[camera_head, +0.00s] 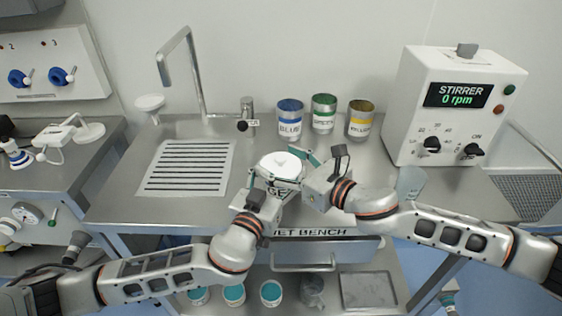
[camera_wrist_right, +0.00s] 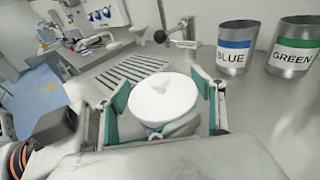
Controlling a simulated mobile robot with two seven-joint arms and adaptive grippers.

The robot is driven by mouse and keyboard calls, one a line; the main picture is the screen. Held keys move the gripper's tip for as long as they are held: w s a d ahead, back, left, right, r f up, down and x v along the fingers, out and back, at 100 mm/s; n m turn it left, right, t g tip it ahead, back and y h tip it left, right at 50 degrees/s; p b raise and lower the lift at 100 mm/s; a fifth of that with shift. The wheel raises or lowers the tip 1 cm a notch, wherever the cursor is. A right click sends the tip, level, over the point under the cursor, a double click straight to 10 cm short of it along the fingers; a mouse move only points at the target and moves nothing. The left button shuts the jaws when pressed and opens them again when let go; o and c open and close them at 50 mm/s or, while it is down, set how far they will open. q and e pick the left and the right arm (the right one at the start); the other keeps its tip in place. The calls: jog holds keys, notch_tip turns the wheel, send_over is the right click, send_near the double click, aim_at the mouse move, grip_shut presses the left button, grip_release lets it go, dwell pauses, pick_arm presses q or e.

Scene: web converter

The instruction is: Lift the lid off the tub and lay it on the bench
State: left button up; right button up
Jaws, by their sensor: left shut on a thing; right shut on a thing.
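The white round lid (camera_head: 281,164) with a small raised knob is at the top of the tub (camera_head: 277,191), near the front middle of the bench (camera_head: 215,205). The tub is mostly hidden by my grippers; part of its dark lettering shows. My right gripper (camera_head: 294,167) is shut on the lid from the right. In the right wrist view the lid (camera_wrist_right: 163,98) sits between its two green-padded fingers. My left gripper (camera_head: 274,183) is shut on the tub from the front left, lower down. I cannot tell whether there is a gap between lid and tub.
Cans labelled blue (camera_head: 289,120), green (camera_head: 323,112) and yellow (camera_head: 361,119) stand behind. A stirrer (camera_head: 450,105) reading 0 rpm stands at the right. A slotted drain (camera_head: 188,167) and tap (camera_head: 246,112) are at the left. Bare bench lies between drain and tub.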

aim_at(281, 158)
jog(key=shift+r, duration=0.25)
dwell(0.7)
jog(key=shift+r, duration=0.85)
jog(key=shift+r, duration=0.1)
jog(key=shift+r, duration=1.95)
pick_arm(q)
jog(key=o, duration=1.7)
